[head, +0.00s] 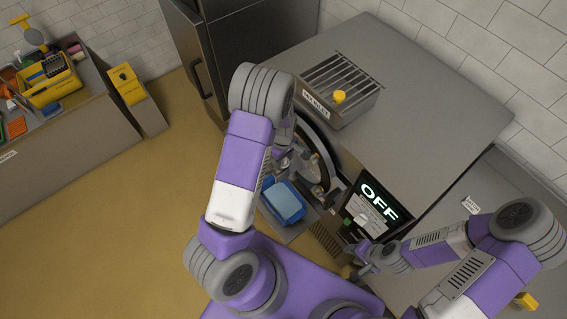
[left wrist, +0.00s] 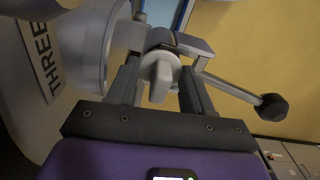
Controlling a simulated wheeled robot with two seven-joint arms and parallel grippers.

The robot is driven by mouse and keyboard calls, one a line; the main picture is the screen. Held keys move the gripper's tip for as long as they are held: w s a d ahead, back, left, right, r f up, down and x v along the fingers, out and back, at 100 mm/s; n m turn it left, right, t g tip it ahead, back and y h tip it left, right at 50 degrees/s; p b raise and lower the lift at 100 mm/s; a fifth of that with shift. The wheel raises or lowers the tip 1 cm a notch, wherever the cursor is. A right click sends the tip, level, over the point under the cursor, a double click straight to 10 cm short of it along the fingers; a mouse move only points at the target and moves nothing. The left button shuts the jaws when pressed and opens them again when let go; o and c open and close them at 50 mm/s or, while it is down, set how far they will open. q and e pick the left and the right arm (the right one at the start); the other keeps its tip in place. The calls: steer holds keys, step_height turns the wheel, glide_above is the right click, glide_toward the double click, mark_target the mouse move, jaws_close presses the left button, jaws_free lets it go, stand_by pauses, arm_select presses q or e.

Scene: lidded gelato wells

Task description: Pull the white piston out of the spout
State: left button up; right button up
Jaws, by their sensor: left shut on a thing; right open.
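In the left wrist view the white piston (left wrist: 160,70) sits at the underside of the grey spout (left wrist: 176,42), with its pale stem between my fingers. My left gripper (left wrist: 162,80) is shut on the piston, one dark finger on each side. A lever with a black knob (left wrist: 271,107) sticks out to the right of the spout. In the head view my left arm hides most of the left gripper and the spout at the machine front. My right gripper (head: 364,262) is open and looks empty, below the display panel; its fingertips are small there.
The steel machine (head: 425,95) has a lit "OFF" panel (head: 372,208) and a vent box with a yellow knob (head: 339,97). A blue tub (head: 284,203) stands below the machine front. A counter with tools (head: 60,150) is far left; the floor between is clear.

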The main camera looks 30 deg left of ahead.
arm_select(q)
steer(key=shift+r+p, duration=0.55)
steer(key=shift+r, duration=0.15)
steer(key=shift+r+p, duration=2.25)
steer(key=shift+r, duration=1.65)
